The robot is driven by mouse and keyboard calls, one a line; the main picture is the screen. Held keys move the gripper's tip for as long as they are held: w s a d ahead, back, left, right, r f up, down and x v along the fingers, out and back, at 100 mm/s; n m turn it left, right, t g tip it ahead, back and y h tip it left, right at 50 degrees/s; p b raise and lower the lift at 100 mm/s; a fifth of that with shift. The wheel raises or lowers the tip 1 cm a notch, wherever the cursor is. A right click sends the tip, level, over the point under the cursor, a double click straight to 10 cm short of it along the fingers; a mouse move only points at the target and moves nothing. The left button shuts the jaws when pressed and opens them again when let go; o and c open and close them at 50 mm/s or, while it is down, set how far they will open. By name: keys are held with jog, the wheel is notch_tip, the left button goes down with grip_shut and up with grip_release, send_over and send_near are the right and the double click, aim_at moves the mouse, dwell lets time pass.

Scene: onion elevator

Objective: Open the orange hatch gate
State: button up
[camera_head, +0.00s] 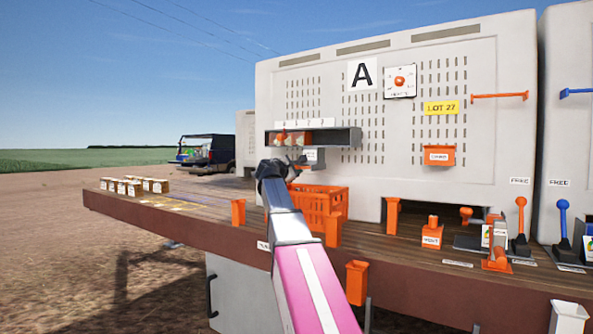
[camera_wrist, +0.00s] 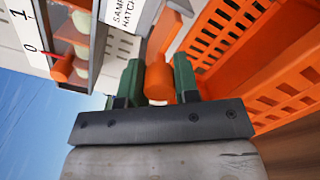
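The sample hatch (camera_head: 311,155) is a small grey box with a white label, under the window slot of the big grey machine. The label (camera_wrist: 124,22) also shows in the wrist view. An orange cylindrical handle (camera_wrist: 158,82) at the hatch sits between the two green fingers of my gripper (camera_wrist: 158,78). The fingers lie close against both its sides. In the head view my gripper (camera_head: 290,166) is at the hatch front, and my wrist hides most of the handle and gate. I cannot make out how far the gate is open.
An orange slotted crate (camera_head: 318,203) stands on the wooden deck just below and right of my gripper; its wall (camera_wrist: 225,45) is close in the wrist view. Orange posts, levers and bins line the deck on the right. The deck at left is mostly clear before small boxes (camera_head: 135,186).

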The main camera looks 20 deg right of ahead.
jog(key=o, duration=0.4)
jog(key=shift+c, duration=0.2)
jog(key=v, duration=1)
jog(key=shift+s+a, duration=0.25)
jog(key=shift+a, duration=0.05)
